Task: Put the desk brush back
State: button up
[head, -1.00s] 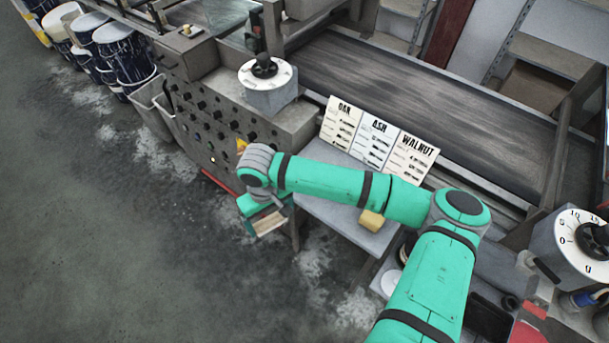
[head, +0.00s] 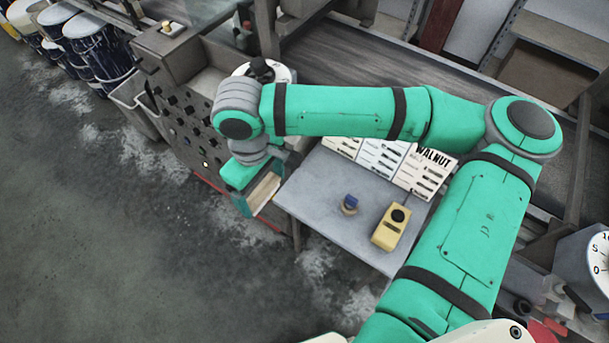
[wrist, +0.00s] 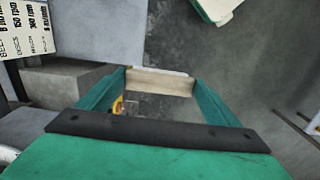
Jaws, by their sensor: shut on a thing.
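The desk brush (head: 264,192) shows as a pale wooden block between the fingers of my gripper (head: 258,199). In the wrist view the brush (wrist: 160,83) spans the gap between the two green fingertips (wrist: 160,88). My gripper is shut on it and points downward. In the head view it hangs at the left edge of the grey desk (head: 320,199), by the gap before the control cabinet. Part of the brush is hidden by the fingers.
The control cabinet (head: 190,120) is left of my gripper. The floor in front is clear.

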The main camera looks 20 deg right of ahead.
jog(key=w+d+f, duration=0.1)
jog(key=d+f, duration=0.2)
jog(key=d, duration=0.1)
jog(key=w+d+f, duration=0.2)
jog(key=d+f, duration=0.1)
jog(key=d, duration=0.1)
jog(key=w+d+f, duration=0.2)
jog(key=d+f, duration=0.1)
jog(key=d, duration=0.2)
jog(key=shift+f, duration=0.4)
jog(key=shift+d+f, duration=0.1)
jog(key=shift+f, duration=1.5)
jog(key=shift+f, duration=0.1)
jog(key=o, duration=0.9)
